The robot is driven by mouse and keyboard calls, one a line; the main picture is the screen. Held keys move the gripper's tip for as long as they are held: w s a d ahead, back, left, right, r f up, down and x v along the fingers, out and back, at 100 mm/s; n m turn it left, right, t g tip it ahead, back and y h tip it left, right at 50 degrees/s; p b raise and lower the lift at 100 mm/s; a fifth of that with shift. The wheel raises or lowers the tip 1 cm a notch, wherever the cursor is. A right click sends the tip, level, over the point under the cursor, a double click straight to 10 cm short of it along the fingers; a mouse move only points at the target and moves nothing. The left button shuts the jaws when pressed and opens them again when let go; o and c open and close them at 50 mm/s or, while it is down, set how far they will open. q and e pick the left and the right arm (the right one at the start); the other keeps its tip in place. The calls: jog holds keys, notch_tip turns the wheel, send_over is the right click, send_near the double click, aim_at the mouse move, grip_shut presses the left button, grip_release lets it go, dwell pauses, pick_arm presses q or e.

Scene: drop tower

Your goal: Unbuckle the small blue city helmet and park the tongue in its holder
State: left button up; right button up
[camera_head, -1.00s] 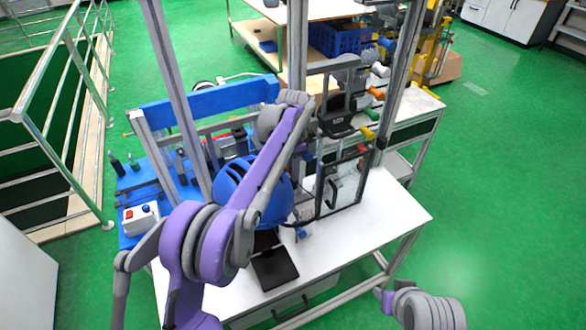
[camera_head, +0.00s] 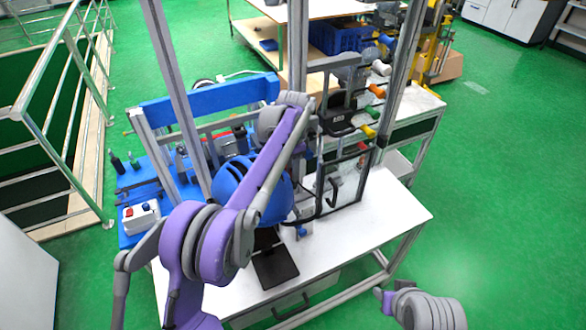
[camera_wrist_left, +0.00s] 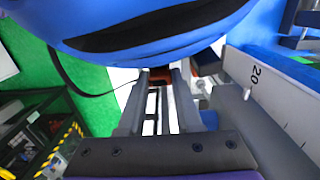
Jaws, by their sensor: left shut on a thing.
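Whether the tongue is apart from the buckle cannot be told. A thin dark strap or cable curves at the left of that view. The tongue holder is not clearly seen. My right gripper is out of view.
A clear-panelled door frame (camera_head: 346,184) stands right of the helmet. A black plate (camera_head: 276,266) and a small blue part (camera_head: 301,231) are in front. Metal posts rise behind. The white table (camera_head: 392,216) is bare at right. A control box (camera_head: 141,217) stands at left.

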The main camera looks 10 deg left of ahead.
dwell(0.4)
pick_arm(q)
jog(key=o, duration=1)
jog(key=shift+o, duration=0.2)
jog(key=shift+w+d+r+p, duration=0.2)
jog(key=shift+r+p, duration=0.1)
jog(key=shift+r, duration=0.35)
jog(key=shift+w+d+r+p, duration=0.15)
jog(key=shift+r+p, duration=0.15)
jog(key=shift+r, duration=0.3)
notch_tip(320, 180, up, 7)
jog(key=w+d, duration=0.1)
jog(key=shift+d+f, duration=0.15)
jog(key=shift+d, duration=0.1)
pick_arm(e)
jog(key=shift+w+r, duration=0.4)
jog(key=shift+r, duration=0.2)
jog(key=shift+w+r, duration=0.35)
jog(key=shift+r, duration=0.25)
pick_arm(q)
jog(key=shift+w, duration=0.1)
